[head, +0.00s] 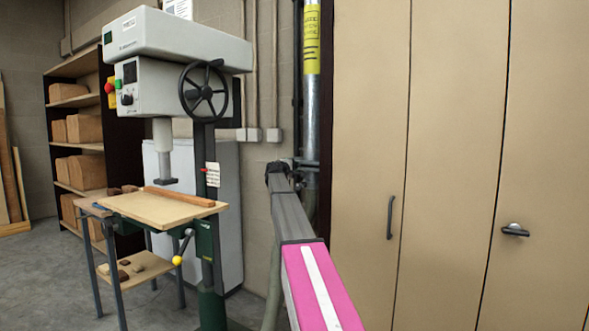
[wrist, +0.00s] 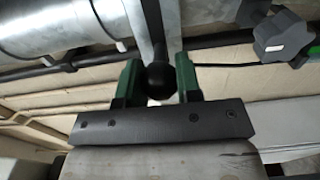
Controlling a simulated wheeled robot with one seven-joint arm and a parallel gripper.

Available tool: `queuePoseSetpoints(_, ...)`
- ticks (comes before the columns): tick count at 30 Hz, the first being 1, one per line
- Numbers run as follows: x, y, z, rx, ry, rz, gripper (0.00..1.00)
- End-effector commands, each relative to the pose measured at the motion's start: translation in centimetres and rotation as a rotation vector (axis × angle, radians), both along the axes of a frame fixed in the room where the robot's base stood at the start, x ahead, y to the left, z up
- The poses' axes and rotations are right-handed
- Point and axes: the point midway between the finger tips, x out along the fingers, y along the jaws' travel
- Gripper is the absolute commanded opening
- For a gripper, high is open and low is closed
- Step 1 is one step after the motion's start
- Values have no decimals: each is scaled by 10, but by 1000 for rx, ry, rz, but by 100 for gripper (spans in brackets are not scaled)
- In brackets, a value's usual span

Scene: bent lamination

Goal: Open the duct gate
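The galvanised duct (head: 311,115) runs vertically beside the tan cabinets in the head view and lies across the top left of the wrist view (wrist: 60,25). A flat metal bar (wrist: 140,25) passes near it. A black ball knob (wrist: 161,81), apparently the gate's handle, sits between the two green fingers of my gripper (wrist: 162,82). The gate plate is not clear.
A drill press (head: 165,40) with a wooden work table (head: 150,207) stands left of my arm. Tan cabinet doors (head: 450,150) close off the right. A dark star-shaped knob (wrist: 282,35) is at the wrist view's upper right.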

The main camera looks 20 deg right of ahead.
Motion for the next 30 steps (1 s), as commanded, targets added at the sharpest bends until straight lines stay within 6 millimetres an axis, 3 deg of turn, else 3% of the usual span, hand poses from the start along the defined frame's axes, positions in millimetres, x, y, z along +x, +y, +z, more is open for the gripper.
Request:
queuePoseSetpoints(5,-11,-7,-1,0,0,-2,0)
queuePoseSetpoints(15,-66,-49,-1,1,1,-2,0)
queuePoseSetpoints(24,-67,-52,0,1,1,-1,0)
queuePoseSetpoints(25,-67,-51,0,1,1,-1,35)
queuePoseSetpoints(27,-67,-51,0,1,1,-1,58)
queuePoseSetpoints(30,-66,-51,0,1,1,-1,58)
